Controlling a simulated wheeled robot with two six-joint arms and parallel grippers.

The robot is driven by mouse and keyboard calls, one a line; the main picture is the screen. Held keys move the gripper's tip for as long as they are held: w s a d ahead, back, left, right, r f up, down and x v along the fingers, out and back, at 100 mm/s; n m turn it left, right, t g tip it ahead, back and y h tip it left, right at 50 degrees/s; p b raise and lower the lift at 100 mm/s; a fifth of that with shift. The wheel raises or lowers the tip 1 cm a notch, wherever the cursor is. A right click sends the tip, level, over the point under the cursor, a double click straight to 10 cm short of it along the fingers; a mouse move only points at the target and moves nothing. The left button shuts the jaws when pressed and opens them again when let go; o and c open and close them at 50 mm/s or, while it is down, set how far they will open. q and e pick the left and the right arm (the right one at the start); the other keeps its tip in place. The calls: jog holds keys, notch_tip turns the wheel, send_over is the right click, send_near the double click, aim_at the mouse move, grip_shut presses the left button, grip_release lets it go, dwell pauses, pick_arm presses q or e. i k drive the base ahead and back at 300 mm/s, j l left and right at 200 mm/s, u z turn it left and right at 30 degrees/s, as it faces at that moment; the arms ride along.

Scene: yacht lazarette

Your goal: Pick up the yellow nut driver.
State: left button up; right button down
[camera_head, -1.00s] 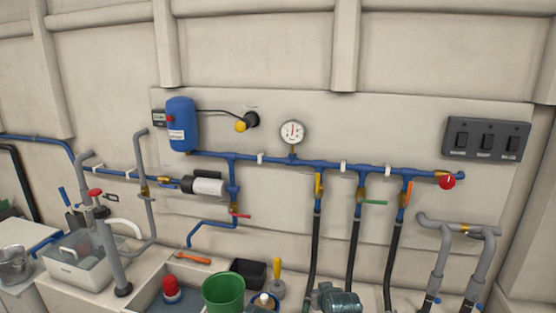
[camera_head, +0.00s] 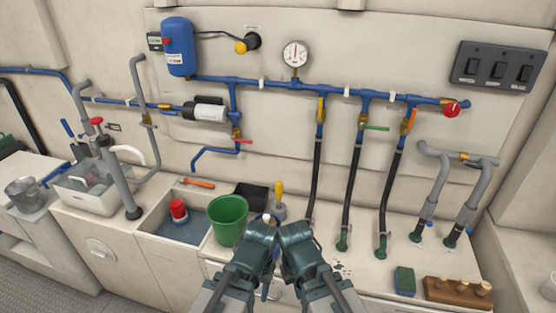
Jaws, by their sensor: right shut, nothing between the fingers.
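A yellow handle (camera_head: 279,187) stands upright at the back of the counter, just right of the green bucket, above a rounded grey base. I cannot tell if it is the yellow nut driver. My right gripper (camera_head: 298,242) is low in the middle of the view, in front of and below the yellow handle and apart from it. It is shut and empty. My left arm's teal wrist (camera_head: 257,240) is close beside it on the left; its fingers are not clear. The two arms hide the counter behind them.
The green bucket (camera_head: 229,219) and a black bin (camera_head: 250,196) stand left of the yellow handle. A red-topped item (camera_head: 179,211) sits in the sink. Black hoses (camera_head: 352,195) rise at the right. A green sponge (camera_head: 405,281) and a wooden block (camera_head: 458,292) lie front right.

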aim_at(279, 185)
jog(key=i+j, duration=0.1)
jog(key=j, duration=0.35)
jog(key=i+j, duration=0.15)
jog(key=j, duration=0.35)
jog(key=i+j, duration=0.1)
jog(key=j, duration=0.35)
jog(key=i+j, duration=0.1)
jog(key=j, duration=0.35)
jog(key=i, duration=0.55)
